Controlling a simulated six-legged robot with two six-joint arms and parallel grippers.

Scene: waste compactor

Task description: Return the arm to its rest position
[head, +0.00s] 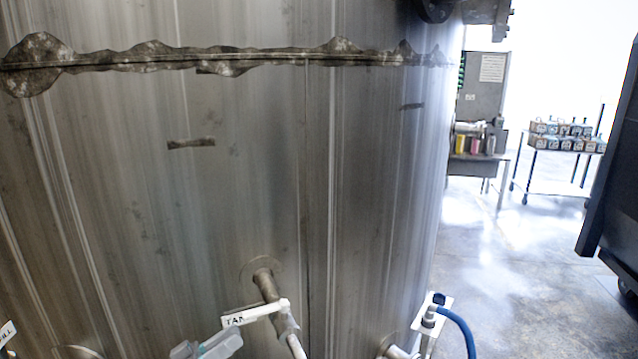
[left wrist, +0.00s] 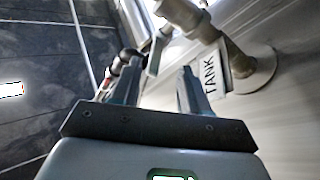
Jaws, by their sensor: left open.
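My left gripper (left wrist: 160,75) is open in the left wrist view, with its two fingers apart and nothing clearly held between them. In the head view, my left gripper (head: 222,342) shows as a pale grey shape at the bottom edge, in front of the steel tank (head: 250,200). Just beyond it is a white pipe fitting (head: 268,312) with a TANK label (head: 234,321). The label also shows in the left wrist view (left wrist: 211,78), right of the fingers. I cannot tell whether the gripper touches the fitting. My right gripper is not in view.
A blue hose (head: 458,325) on a white bracket stands right of the tank. A dark machine edge (head: 612,170) is at the far right. A cart with several small containers (head: 565,138) and a grey desk stand behind. The floor between (head: 530,250) is clear.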

